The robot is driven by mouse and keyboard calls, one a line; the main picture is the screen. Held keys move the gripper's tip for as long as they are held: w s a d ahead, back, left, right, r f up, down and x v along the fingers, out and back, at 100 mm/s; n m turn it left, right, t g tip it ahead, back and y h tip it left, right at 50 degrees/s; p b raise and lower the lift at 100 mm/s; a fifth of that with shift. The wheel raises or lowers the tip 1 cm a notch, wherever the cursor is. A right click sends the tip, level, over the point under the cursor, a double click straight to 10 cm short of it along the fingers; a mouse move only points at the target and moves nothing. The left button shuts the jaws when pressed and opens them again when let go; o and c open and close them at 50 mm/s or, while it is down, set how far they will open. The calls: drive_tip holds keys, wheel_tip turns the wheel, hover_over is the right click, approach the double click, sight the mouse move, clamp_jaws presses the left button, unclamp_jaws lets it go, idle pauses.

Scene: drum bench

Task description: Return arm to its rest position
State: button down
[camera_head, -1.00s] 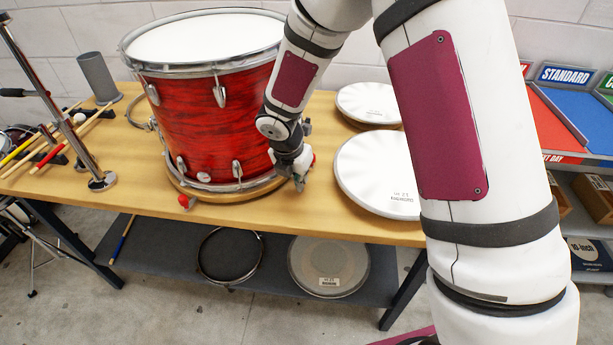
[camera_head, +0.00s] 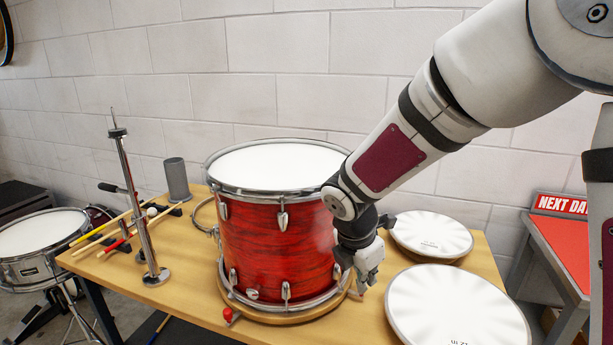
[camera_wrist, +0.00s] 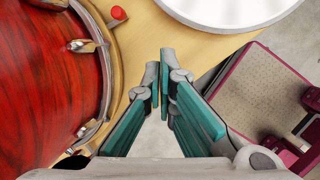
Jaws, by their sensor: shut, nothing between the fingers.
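My gripper (camera_head: 362,278) hangs low at the right side of the red drum, above the wooden bench (camera_head: 190,312). In the wrist view my gripper (camera_wrist: 160,84) has its two teal-padded fingers brought together at the tips, with nothing between them. The red drum (camera_head: 275,240) with a white head stands upright on a round wooden base; its red shell also fills the left of the wrist view (camera_wrist: 45,85). The fingers look apart from the drum. My arm reaches in from the upper right and covers part of the drum's right edge.
Two white drum heads lie right of my gripper, a near one (camera_head: 455,310) and a far one (camera_head: 432,234). A metal stand (camera_head: 140,210), several sticks (camera_head: 100,235) and a grey cylinder (camera_head: 177,180) are at left. A red-topped rack (camera_head: 565,255) stands at right.

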drive_tip(key=s+d+r+m, duration=0.3)
drive_tip(key=s+r+m, duration=0.3)
drive_tip(key=s+d+r+m, duration=0.4)
drive_tip(key=s+r+m, duration=0.2)
drive_tip(key=s, duration=0.1)
drive_tip(key=s+r+m+t+y+p, duration=0.1)
drive_tip(key=s+r+m+y, duration=0.1)
drive_tip(key=s+m, duration=1)
drive_tip(key=shift+s+a+r+y, duration=0.15)
drive_tip(key=shift+s+r+y, duration=0.2)
drive_tip(key=shift+s, duration=0.6)
drive_tip(key=shift+r, duration=0.1)
